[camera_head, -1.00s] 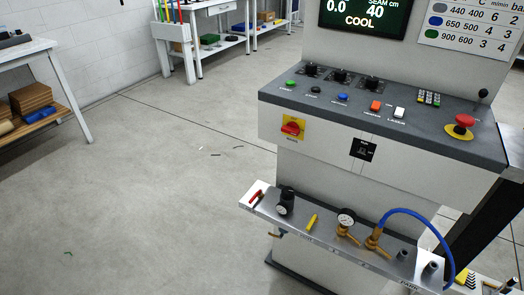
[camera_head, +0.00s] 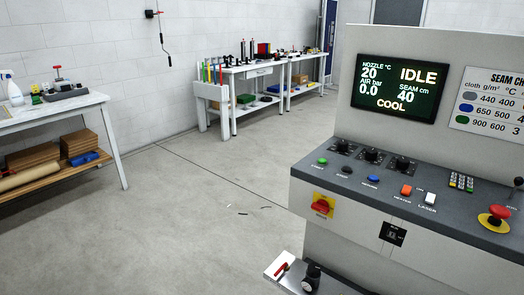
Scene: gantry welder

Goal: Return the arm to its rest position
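Neither of my arms and neither gripper shows in the head view. The welder's control console (camera_head: 400,185) stands at the right. The sloped panel carries a green button (camera_head: 322,161), a black and a blue button, several black knobs, an orange heater switch (camera_head: 406,190), a white laser switch (camera_head: 430,198) and a red emergency stop (camera_head: 501,211). A red rotary switch on a yellow plate (camera_head: 323,205) is on the front face.
A metal shelf (camera_head: 345,284) with a red-handled valve and a black knob juts out below the console. A white workbench (camera_head: 60,111) with rolls and boxes stands at left. More benches (camera_head: 262,70) line the back wall. The grey floor (camera_head: 170,220) between is mostly clear, with small scraps.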

